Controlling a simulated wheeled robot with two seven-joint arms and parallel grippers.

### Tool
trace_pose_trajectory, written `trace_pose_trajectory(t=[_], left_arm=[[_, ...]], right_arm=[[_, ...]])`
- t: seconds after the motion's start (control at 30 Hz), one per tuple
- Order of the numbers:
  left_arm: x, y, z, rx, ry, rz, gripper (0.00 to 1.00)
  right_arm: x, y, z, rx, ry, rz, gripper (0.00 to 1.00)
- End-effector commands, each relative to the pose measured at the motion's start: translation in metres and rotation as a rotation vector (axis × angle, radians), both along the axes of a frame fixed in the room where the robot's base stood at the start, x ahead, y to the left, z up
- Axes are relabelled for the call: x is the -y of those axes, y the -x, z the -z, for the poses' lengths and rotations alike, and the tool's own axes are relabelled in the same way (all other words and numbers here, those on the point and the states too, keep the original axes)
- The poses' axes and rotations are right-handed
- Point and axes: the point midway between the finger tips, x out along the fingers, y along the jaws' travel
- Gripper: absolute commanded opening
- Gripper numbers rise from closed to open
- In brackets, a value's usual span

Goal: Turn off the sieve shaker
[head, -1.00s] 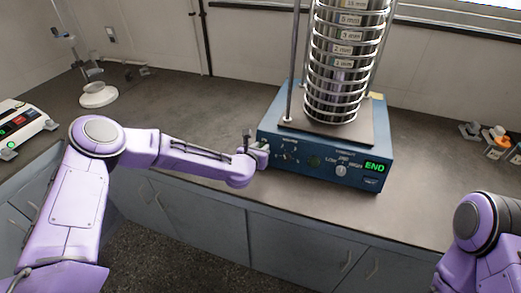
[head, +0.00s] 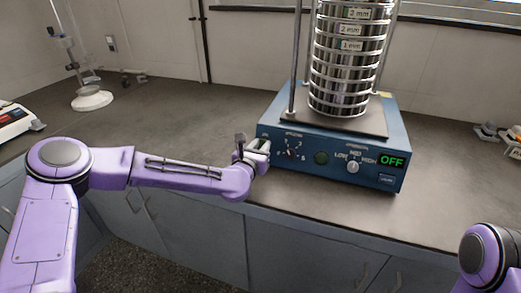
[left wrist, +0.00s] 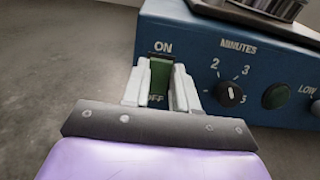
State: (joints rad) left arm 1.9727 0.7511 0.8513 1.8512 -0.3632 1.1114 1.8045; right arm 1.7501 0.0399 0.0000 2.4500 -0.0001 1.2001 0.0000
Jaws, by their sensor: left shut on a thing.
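The sieve shaker (head: 365,186) is a blue box on the counter, with a stack of metal sieves (head: 345,72) upright on top. Its display (head: 392,161) reads OFF in green. My left gripper (head: 260,148) is at the left end of the front panel. In the left wrist view, its fingers (left wrist: 160,70) are shut on the green power switch (left wrist: 159,82), one on each side, between the ON and OFF labels. The minutes dial (left wrist: 230,93) and a dark green button (left wrist: 275,96) are to the right. My right gripper is out of view.
The grey counter (head: 180,115) is clear to the left of the shaker. A white-based stand (head: 92,101) is at the back left. Another device (head: 15,121) is at the left edge. Small items (head: 488,131) lie at the far right.

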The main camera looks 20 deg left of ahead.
Motion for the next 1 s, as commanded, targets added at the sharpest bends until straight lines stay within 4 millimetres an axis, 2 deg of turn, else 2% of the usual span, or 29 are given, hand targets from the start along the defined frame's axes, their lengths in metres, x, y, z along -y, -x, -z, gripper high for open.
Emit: trace_pose_trajectory(t=[0.03, 0.07, 0.1, 0.13, 0.47, 0.57, 0.8, 1.0], left_arm=[[0.000, 0.000, 0.000, 0.000, 0.000, 0.001, 0.00], [0.000, 0.000, 0.000, 0.000, 0.000, 0.001, 0.37], [0.000, 0.000, 0.000, 0.000, 0.000, 0.001, 0.50], [0.000, 0.000, 0.000, 0.000, 0.000, 0.001, 0.53], [0.000, 0.005, 0.000, 0.000, 0.001, 0.001, 0.53], [-0.001, 0.022, -0.001, 0.000, 0.002, 0.002, 0.53], [-0.003, 0.079, -0.006, 0.000, 0.003, 0.001, 0.53], [-0.003, 0.103, -0.010, 0.001, 0.001, 0.001, 0.53]], right_arm=[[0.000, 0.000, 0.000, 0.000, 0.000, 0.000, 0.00], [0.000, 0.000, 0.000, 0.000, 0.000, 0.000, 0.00], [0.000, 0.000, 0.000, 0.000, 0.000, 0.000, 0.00], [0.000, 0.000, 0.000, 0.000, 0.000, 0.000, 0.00], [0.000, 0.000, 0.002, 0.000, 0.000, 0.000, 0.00], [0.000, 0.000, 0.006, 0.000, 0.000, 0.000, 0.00], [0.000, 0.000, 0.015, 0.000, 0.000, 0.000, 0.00], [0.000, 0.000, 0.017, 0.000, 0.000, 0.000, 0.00]])
